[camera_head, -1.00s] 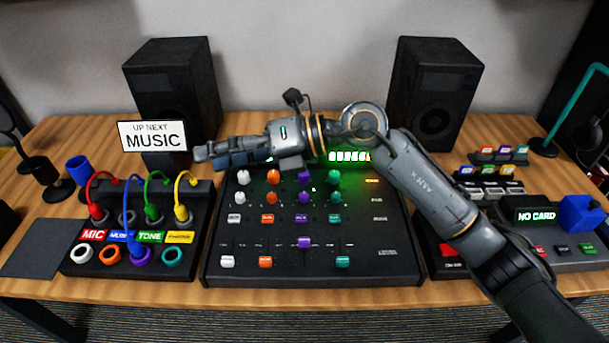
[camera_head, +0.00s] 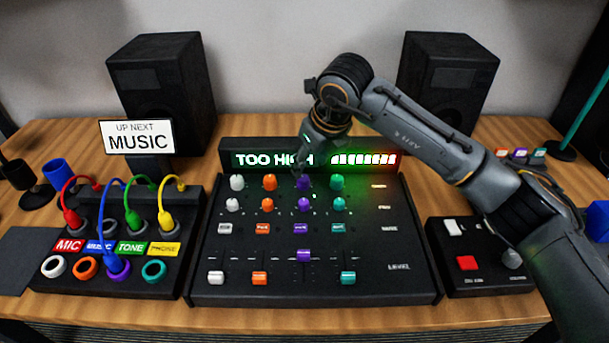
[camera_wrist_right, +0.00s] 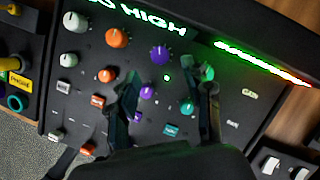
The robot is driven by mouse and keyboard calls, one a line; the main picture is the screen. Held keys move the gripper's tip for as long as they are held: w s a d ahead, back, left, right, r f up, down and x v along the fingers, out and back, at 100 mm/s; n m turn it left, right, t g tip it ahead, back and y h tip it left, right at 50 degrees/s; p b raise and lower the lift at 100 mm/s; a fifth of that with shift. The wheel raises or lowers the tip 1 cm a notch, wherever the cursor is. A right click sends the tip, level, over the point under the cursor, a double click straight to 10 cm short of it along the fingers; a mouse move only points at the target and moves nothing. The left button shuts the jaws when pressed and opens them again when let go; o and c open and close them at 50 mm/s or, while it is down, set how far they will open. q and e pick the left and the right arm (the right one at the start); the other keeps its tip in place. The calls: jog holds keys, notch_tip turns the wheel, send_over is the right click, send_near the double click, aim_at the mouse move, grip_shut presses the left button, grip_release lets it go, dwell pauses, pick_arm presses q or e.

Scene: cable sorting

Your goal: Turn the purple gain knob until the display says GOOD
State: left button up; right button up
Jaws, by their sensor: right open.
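The mixer (camera_head: 425,280) has a top knob row of white, orange, purple and teal. The purple gain knob (camera_head: 304,182) is third in that row; it also shows in the right wrist view (camera_wrist_right: 160,55). The display (camera_head: 275,159) reads TOO HIGH, with a lit bar running from white-green to red. My right gripper (camera_head: 306,170) points down at the purple knob and partly covers the display's end letters. In the right wrist view my right gripper (camera_wrist_right: 168,82) is open, with the knob just beyond and between its fingertips. Contact is not clear.
The teal top knob (camera_wrist_right: 205,72) is close to one finger. A smaller purple knob (camera_wrist_right: 147,90) sits below the gain knob. A patch box with cables (camera_head: 185,225) stands left, a button box (camera_head: 470,285) right, and speakers (camera_head: 155,95) behind.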

aim_at(304, 178)
jog(key=x, duration=0.6)
jog(key=shift+f, duration=0.2)
jog(key=shift+c, duration=0.2)
grip_shut()
